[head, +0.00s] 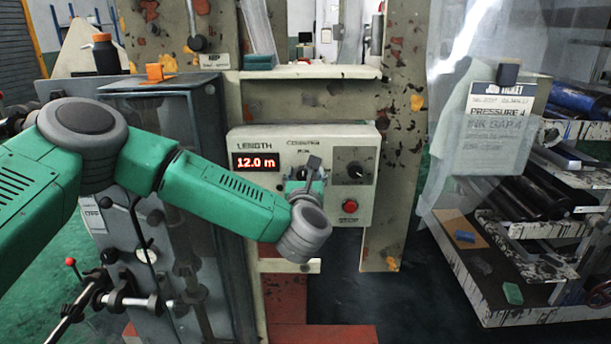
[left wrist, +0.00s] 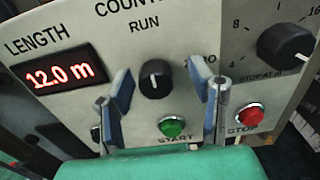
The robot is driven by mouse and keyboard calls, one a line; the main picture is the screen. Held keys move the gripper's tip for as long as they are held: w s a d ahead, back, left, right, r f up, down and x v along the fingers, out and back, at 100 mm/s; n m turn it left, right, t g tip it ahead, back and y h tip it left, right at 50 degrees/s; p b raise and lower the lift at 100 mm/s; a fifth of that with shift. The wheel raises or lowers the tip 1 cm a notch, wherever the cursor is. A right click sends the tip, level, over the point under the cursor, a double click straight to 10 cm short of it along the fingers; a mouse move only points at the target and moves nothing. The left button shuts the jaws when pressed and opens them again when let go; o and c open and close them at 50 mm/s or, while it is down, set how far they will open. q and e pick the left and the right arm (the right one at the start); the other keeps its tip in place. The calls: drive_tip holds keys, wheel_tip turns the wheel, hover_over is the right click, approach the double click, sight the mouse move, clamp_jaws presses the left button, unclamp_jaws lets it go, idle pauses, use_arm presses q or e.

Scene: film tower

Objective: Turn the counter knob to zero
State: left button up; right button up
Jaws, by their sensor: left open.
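The counter panel (head: 244,143) is a pale box with a red display (head: 255,162) reading 12.0 m. In the left wrist view the counter knob (left wrist: 155,79) is small, round and black. Its white mark points up towards the RUN label (left wrist: 145,24); the ZERO label at upper right is partly covered by a finger. My left gripper (left wrist: 161,90) is open, with one blue-grey finger on each side of the knob and gaps between. In the head view my left gripper (head: 306,176) is in front of the panel and hides the knob. My right gripper is out of view.
A green START button (left wrist: 172,127) is below the knob, and a red STOP button (left wrist: 249,115) is at right. A larger black dial (left wrist: 286,43) is at upper right. A grey cabinet (head: 200,105) stands left of the panel; a job ticket (head: 484,120) hangs at right.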

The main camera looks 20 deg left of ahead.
use_arm(q)
drive_tip(key=shift+c, duration=0.5)
drive_tip(key=shift+a+f, duration=0.1)
drive_tip(key=shift+a, duration=0.2)
drive_tip(key=c, duration=1)
